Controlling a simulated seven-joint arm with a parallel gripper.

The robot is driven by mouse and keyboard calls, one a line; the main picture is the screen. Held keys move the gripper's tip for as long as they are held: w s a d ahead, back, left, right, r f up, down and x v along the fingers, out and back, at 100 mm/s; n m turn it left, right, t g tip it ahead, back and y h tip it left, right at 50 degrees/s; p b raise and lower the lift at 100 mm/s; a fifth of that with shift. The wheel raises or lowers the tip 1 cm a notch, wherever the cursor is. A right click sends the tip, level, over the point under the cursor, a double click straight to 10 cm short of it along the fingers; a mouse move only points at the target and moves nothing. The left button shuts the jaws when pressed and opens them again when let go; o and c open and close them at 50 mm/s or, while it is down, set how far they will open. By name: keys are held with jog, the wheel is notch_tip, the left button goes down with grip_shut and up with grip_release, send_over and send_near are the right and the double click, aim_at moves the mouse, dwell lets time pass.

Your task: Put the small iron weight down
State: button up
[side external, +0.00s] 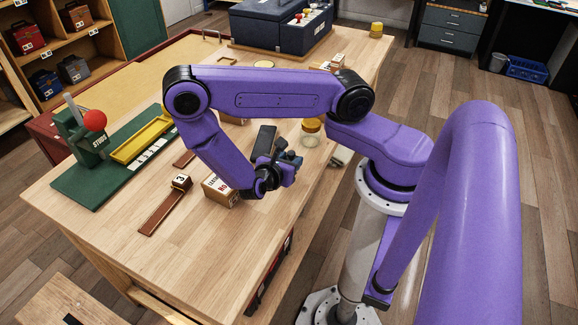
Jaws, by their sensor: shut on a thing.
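My gripper (290,160) is above the wooden table, just right of a cardboard box. It is shut on a small dark thing, which I take to be the small iron weight. The fingers and wrist largely hide it, so its shape and its height above the table cannot be told. A dark upright slab (265,141) shows right beside the gripper; I cannot tell whether it is part of the hand or a separate thing.
The cardboard box (219,190) and a brown strip (163,213) with a small block marked 3 (181,183) lie left of the gripper. A green board (112,170) holds a red-knobbed press (85,133). Bare table (215,250) lies in front.

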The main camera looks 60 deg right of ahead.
jog(key=shift+f, duration=1.1)
jog(key=o, duration=1.2)
jog(key=shift+f, duration=0.15)
jog(key=shift+o, duration=0.2)
